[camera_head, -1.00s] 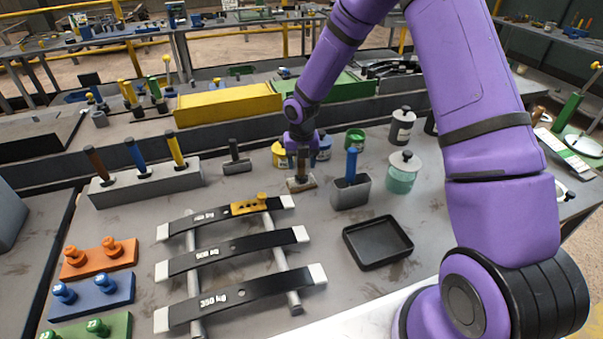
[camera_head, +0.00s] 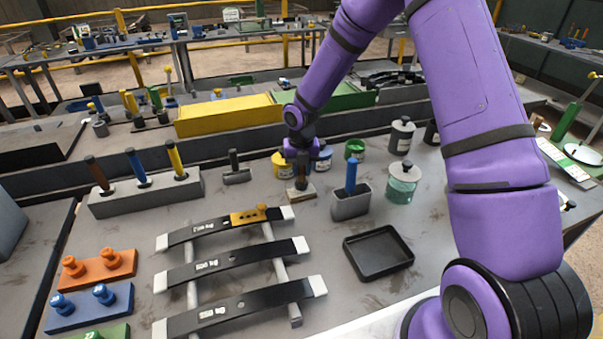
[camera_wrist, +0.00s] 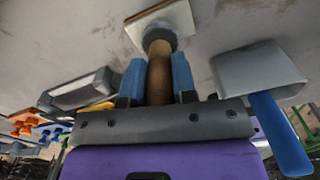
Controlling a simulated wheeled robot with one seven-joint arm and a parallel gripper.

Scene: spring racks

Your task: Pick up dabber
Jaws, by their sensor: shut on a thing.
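The dabber (camera_wrist: 159,72) has a round wooden handle, a grey collar and a pale square base, seen in the wrist view. My gripper (camera_wrist: 157,75) is shut on its handle, with one blue finger on each side. In the head view the dabber's base (camera_head: 301,191) shows under my gripper (camera_head: 301,176), at the bench's middle, behind the springs. The handle is mostly hidden there. I cannot tell whether the base touches the bench.
A grey holder with a blue-handled tool (camera_head: 350,204) stands close right of the dabber. Small pots, including a yellow one (camera_head: 281,163), stand behind. A black tray (camera_head: 379,248) lies in front right. Leaf springs (camera_head: 228,263) lie on bars in front left.

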